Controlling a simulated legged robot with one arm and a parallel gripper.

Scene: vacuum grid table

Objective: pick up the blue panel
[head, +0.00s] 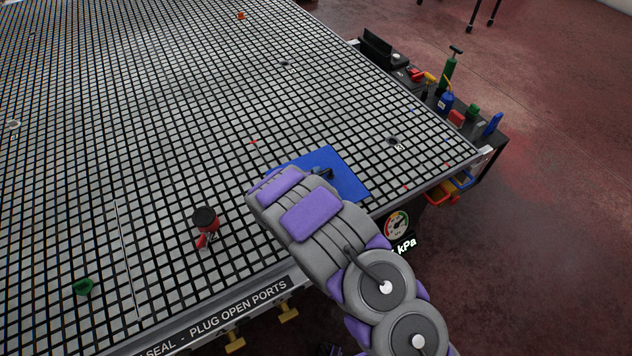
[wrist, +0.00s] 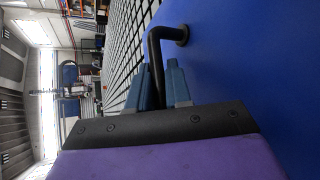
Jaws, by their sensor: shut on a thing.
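The blue panel (head: 346,180) is a flat blue sheet over the grid table (head: 200,110), close to its right edge. Its near left part is hidden behind my arm. In the wrist view the panel (wrist: 255,65) fills the right side, with a bent black handle (wrist: 182,35) standing out from it. My gripper (wrist: 158,72) has its blue-grey fingers shut on this handle, one finger on each side. In the head view my gripper is mostly hidden by my arm. I cannot tell whether the panel touches the table.
A red and black plug (head: 205,220) stands left of my arm, and a green funnel-like piece (head: 83,287) is near the front left. A round gauge (head: 397,225) is at the table's edge. A cart (head: 470,130) with bottles and tools stands to the right. The table's middle is mostly clear.

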